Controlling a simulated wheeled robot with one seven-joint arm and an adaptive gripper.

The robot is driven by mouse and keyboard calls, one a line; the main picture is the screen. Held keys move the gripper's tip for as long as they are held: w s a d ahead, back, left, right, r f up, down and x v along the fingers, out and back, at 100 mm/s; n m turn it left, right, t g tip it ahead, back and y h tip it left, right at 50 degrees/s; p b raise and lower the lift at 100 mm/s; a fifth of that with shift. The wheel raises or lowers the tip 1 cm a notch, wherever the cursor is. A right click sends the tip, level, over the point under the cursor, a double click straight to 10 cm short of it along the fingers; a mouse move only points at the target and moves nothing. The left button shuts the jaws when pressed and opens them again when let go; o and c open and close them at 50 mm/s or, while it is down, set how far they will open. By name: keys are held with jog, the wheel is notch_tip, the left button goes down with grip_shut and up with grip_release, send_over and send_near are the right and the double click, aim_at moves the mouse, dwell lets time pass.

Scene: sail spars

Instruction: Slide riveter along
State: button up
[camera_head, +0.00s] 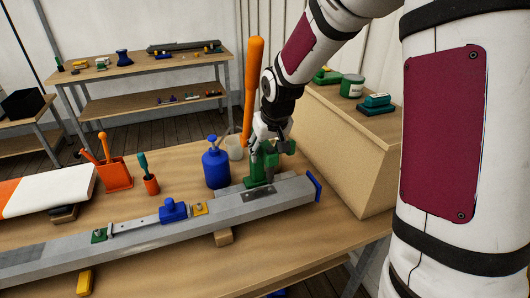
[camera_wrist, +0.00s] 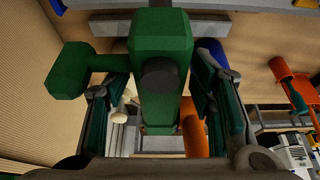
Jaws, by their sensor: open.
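The green riveter (camera_head: 260,168) stands on the grey spar (camera_head: 230,205) near its right end, close to a dark plate on the spar's face. A tall orange handle (camera_head: 252,85) rises behind it; I cannot tell if they are joined. My gripper (camera_head: 266,146) is at the riveter's upper part, pointing down. In the wrist view the riveter's green body (camera_wrist: 160,45), with a side knob at left, fills the space between my open fingers. Contact cannot be told. An orange cylinder (camera_wrist: 193,130) shows behind it.
A blue bottle (camera_head: 216,165) and a pale cup (camera_head: 234,148) stand just left of the riveter. Blue (camera_head: 173,210) and green (camera_head: 99,235) fittings sit along the spar. A tan cabinet (camera_head: 345,150) stands close at right. An orange tool holder (camera_head: 115,174) is farther left.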

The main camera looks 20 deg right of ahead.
jog(key=v, duration=1)
jog(key=shift+s+r, duration=0.1)
jog(key=shift+s, duration=0.05)
jog(key=shift+s+a+r, duration=0.1)
jog(key=shift+s+r, duration=0.05)
jog(key=s+a+r, duration=0.1)
jog(key=s+r, duration=0.2)
jog(key=s, duration=0.9)
jog(key=s+a+r+t, duration=0.1)
jog(key=s+a+r, duration=0.1)
jog(key=s, duration=1.1)
jog(key=shift+a+r, duration=0.3)
jog(key=shift+r, duration=0.45)
